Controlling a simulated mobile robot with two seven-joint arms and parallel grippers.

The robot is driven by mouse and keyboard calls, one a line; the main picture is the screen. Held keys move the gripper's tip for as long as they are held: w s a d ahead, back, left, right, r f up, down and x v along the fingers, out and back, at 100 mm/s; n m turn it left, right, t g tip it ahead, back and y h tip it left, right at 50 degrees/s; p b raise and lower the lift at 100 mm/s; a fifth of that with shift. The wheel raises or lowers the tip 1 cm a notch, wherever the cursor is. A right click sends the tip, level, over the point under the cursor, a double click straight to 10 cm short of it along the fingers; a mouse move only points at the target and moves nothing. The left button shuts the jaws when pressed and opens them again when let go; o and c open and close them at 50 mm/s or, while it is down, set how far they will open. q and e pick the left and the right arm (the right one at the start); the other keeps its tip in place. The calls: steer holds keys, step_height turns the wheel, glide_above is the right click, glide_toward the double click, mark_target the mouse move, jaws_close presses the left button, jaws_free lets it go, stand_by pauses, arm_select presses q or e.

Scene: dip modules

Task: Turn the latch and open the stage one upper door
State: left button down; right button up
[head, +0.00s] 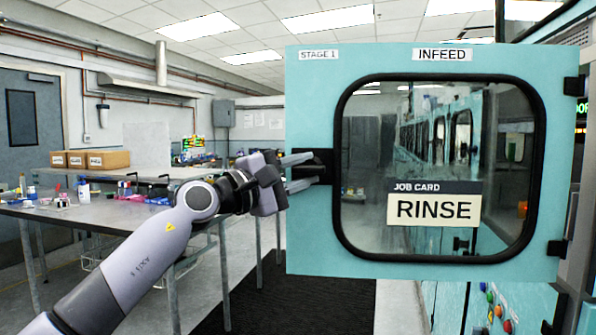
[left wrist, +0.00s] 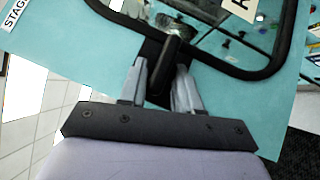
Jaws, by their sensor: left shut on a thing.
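The stage one upper door (head: 440,262) is a teal panel with a black-framed window, labelled STAGE 1 and INFEED. It stands swung open on hinges at its right edge. The black latch (head: 314,167) sits at the door's left edge. My left gripper (head: 303,170) reaches in from the left and is shut on the latch handle. In the left wrist view the two grey fingers close on either side of the black latch handle (left wrist: 168,68). The door (left wrist: 75,60) fills much of that view. My right gripper is in neither view.
A job card (head: 433,208) reading RINSE shows in the door window. Teal machine panels with coloured buttons (head: 490,310) lie below and right of the door. A cluttered workbench (head: 60,212) stands at the left. A black floor mat (head: 262,300) lies below the door.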

arm_select(q)
steer(key=c, duration=0.8)
jaws_free()
steer(key=shift+s+a+f+b, duration=0.2)
steer(key=shift+s+a+b, duration=0.15)
steer(key=shift+a, duration=0.25)
steer(key=b+v, duration=0.1)
steer(key=v, duration=0.4)
steer(key=shift+s+a+b, duration=0.25)
steer(key=shift+s+b, duration=0.05)
